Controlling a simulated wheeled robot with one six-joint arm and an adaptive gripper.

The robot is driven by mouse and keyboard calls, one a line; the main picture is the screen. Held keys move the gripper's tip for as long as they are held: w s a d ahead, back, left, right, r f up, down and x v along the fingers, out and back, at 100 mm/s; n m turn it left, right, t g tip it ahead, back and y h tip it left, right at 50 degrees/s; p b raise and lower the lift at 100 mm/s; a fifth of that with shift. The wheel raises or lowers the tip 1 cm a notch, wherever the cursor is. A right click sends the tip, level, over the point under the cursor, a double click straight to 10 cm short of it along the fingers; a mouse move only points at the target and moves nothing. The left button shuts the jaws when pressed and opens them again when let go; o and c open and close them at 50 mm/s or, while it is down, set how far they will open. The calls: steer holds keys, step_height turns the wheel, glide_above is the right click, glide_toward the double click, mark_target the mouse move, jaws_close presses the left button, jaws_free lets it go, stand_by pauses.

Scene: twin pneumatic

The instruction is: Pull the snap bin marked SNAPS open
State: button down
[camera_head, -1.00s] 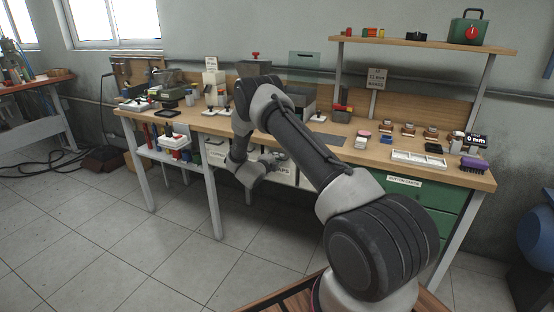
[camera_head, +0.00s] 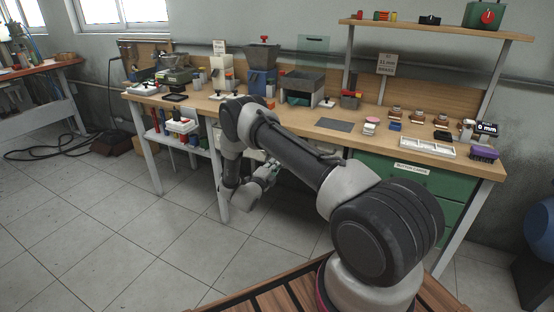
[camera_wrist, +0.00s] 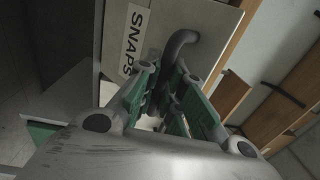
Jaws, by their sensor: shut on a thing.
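The snap bin (camera_wrist: 215,22) shows a pale front with a white SNAPS label (camera_wrist: 133,38) in the wrist view. A dark curved handle (camera_wrist: 184,40) stands out from that front. My gripper (camera_wrist: 168,88) has its green-padded fingers around the handle and is shut on it. The exact contact is partly hidden between the fingers. In the head view my gripper (camera_head: 268,172) is below the bench top, in front of the bin row. My arm hides most of the bin there, and I cannot tell how far out it stands.
The wooden bench (camera_head: 400,140) carries presses, small jars and a white tray (camera_head: 427,146). Green drawers (camera_head: 385,168) are right of my gripper. A bench leg (camera_head: 218,178) and a low shelf (camera_head: 195,142) are left of it. The tiled floor in front is clear.

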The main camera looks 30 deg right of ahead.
steer(key=shift+s+a+f, duration=0.2)
steer(key=shift+a+f, duration=0.1)
steer(key=shift+f, duration=0.35)
steer(key=c, duration=1.5)
jaws_free()
steer(key=v, duration=1.2)
steer(key=shift+f, duration=0.1)
